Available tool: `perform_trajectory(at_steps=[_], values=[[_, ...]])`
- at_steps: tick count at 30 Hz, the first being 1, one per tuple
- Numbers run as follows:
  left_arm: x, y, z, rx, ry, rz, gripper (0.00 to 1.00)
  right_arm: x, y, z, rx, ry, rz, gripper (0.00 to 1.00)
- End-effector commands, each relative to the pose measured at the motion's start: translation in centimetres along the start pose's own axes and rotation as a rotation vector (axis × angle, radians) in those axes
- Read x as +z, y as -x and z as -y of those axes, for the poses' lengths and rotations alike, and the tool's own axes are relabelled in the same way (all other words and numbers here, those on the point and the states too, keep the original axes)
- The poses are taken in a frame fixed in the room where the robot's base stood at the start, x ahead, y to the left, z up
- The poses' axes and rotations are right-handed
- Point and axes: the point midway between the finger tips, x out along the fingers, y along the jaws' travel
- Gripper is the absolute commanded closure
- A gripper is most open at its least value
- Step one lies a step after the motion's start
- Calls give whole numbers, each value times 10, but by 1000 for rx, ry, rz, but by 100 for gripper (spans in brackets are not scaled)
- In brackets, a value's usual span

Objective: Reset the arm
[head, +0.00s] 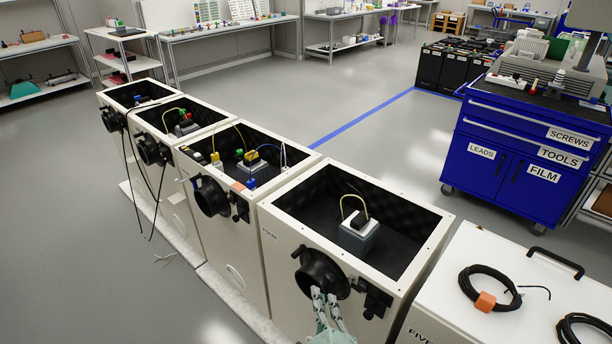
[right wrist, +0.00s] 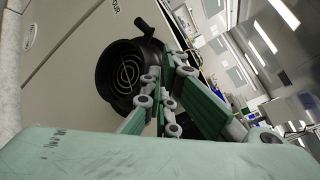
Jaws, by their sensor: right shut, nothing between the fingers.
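My right gripper (head: 324,294) is in front of the cabinet marked FOUR (head: 283,262), just below its round black port (head: 322,272). In the right wrist view the green and grey fingers are shut and empty, and the port (right wrist: 128,73) shows just beyond them with a ringed grille inside. Whether the fingertips touch the port's rim I cannot tell. My left gripper is in neither view.
Open-topped cabinets stand in a row to the left, some with black cables hanging. Cabinet FIVE (head: 470,262) is closed, with coiled black cables (head: 490,287) on its lid. A blue tool cart (head: 531,150) stands at the back right. The floor at left is mostly clear.

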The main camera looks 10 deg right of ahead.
Motion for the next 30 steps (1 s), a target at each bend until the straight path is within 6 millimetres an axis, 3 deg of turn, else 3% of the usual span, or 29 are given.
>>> perform_trajectory(at_steps=[2, 5, 8, 11, 15, 21, 27, 30], values=[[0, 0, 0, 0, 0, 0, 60, -2, 1, -4, 11, 21, 1, 100], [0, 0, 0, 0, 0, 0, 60, -15, 5, -29, 69, 140, 7, 100], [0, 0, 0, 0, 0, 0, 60, -43, 18, -76, 191, 379, 30, 100], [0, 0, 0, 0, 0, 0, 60, -86, 43, -132, 354, 680, 81, 100], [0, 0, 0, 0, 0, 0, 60, -154, 94, -198, 591, 1070, 189, 100], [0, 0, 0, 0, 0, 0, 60, -262, 189, -255, 935, 1536, 416, 100], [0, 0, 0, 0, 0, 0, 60, -359, 293, -267, 1258, 1871, 719, 100], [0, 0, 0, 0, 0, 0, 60, -393, 333, -262, 1375, 1967, 856, 100]])
